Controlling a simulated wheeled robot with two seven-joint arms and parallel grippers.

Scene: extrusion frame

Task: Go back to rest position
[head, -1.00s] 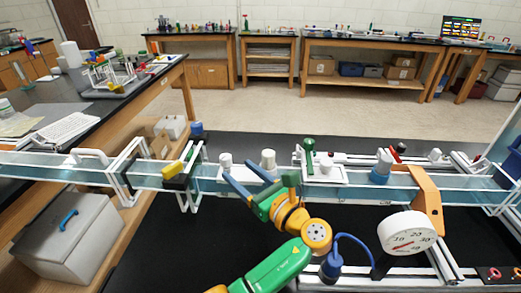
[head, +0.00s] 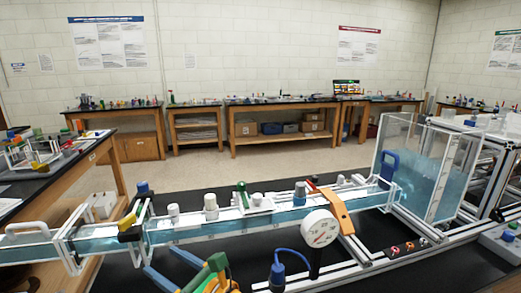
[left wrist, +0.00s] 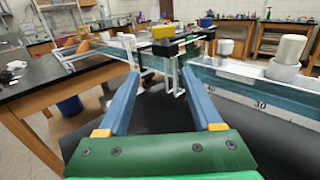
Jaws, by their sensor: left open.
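My left gripper (head: 160,260) is at the bottom of the head view, with blue fingers spread apart and a green and yellow wrist behind them. It is on the near side of the water channel (head: 180,231), apart from it. In the left wrist view the two blue fingers of my left gripper (left wrist: 160,75) are parallel with nothing between them. The channel (left wrist: 265,100) runs past their tips there. My right gripper does not show.
A round white gauge (head: 320,228) and an orange bracket (head: 337,211) stand by the channel. A yellow clamp (head: 127,222) sits on its left part. A clear water tank (head: 410,160) is at the right.

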